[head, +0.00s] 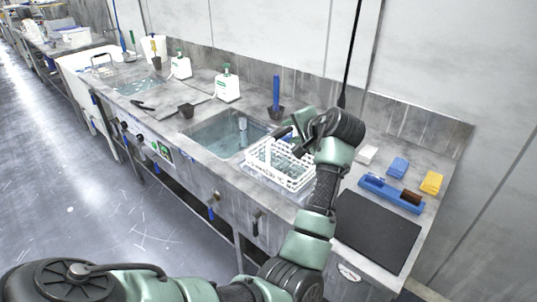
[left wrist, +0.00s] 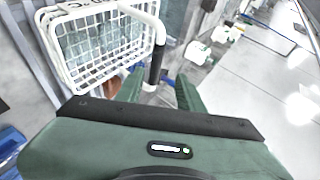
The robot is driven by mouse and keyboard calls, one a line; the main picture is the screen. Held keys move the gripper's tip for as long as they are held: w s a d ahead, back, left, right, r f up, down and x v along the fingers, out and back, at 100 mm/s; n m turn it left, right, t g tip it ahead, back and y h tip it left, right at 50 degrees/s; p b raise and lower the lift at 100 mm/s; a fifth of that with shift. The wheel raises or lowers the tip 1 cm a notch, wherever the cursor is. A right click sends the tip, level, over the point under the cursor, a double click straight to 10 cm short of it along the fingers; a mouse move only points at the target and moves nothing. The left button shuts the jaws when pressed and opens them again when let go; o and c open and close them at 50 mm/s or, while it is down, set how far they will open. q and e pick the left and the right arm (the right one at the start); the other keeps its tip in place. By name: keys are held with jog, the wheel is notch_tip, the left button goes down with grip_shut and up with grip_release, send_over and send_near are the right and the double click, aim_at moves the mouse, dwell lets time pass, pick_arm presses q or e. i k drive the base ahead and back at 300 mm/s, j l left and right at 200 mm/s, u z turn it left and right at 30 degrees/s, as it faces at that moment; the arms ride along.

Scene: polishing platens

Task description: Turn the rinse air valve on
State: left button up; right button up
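My left gripper (head: 290,128) is above the white wire basket (head: 262,172) at the rinse sink. In the left wrist view its two green fingers (left wrist: 159,92) stand apart. A white bar with a black grip (left wrist: 155,62), beside the basket (left wrist: 62,50), shows between them with gaps at both sides. I cannot tell its exact depth. On the bench front are a blue-handled lever (head: 211,212) and a dark lever (head: 257,221); I cannot tell which is the rinse air valve. Neither is touched by my gripper. My right gripper is out of view.
The sink (head: 205,135) holds water. A blue-handled brush (head: 276,92), white bottles (head: 227,84), a dark mat (head: 378,232), a blue tray (head: 385,190) and a yellow block (head: 432,182) are on the bench. The floor (head: 100,190) in front is clear.

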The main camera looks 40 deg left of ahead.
aim_at(255, 226)
jog(key=u, duration=1.25)
